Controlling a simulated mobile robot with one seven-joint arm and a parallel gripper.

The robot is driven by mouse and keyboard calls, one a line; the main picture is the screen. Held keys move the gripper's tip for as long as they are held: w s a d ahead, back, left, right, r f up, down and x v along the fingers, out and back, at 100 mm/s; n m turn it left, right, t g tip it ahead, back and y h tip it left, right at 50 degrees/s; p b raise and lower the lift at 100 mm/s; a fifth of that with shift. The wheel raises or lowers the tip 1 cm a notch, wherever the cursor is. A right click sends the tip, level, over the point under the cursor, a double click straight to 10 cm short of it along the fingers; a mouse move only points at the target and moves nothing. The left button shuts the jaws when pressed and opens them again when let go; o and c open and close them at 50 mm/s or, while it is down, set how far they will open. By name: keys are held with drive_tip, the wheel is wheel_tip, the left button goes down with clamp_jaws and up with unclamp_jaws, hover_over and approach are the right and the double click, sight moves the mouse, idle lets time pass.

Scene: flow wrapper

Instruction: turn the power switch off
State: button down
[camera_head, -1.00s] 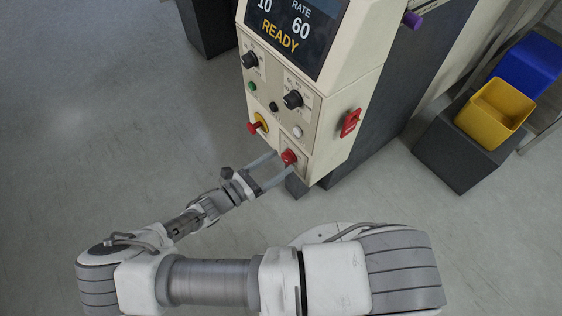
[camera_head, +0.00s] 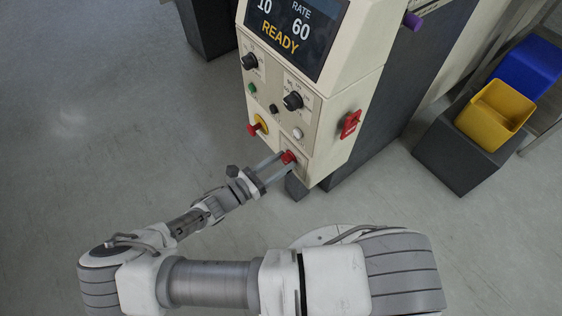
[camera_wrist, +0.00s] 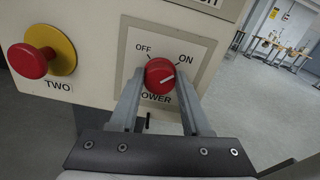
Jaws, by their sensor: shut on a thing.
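The power switch is a round red knob (camera_wrist: 160,76) on a white plate marked OFF at upper left, ON at upper right and POWER below. Its white pointer line slants to the upper right, toward ON. The knob also shows in the head view (camera_head: 288,157), low on the front of the cream control box (camera_head: 322,165). My gripper (camera_wrist: 160,92) is shut on the knob, with one finger at each side of it. In the head view my gripper (camera_head: 281,162) reaches the knob from the lower left.
A red mushroom button on a yellow ring (camera_wrist: 40,58), marked TWO, sits left of the knob. Black dials (camera_head: 292,100) and the READY screen (camera_head: 290,30) are above. A red side switch (camera_head: 350,124) is on the box's right face. Yellow (camera_head: 490,112) and blue bins stand right.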

drive_tip(key=n+p, duration=0.2)
drive_tip(key=n, duration=0.1)
drive_tip(key=shift+n, duration=0.3)
drive_tip(key=n+p, duration=0.1)
drive_tip(key=n, duration=0.3)
drive_tip(key=shift+w+n, duration=0.1)
drive_tip(key=shift+n, duration=0.3)
drive_tip(key=n, duration=0.4)
drive_tip(key=shift+a+f, duration=0.1)
drive_tip(key=shift+f, duration=0.1)
drive_tip(key=n, duration=0.5)
drive_tip(key=shift+b, duration=0.35)
drive_tip(key=shift+n, duration=0.4)
drive_tip(key=shift+c, duration=1.8)
unclamp_jaws()
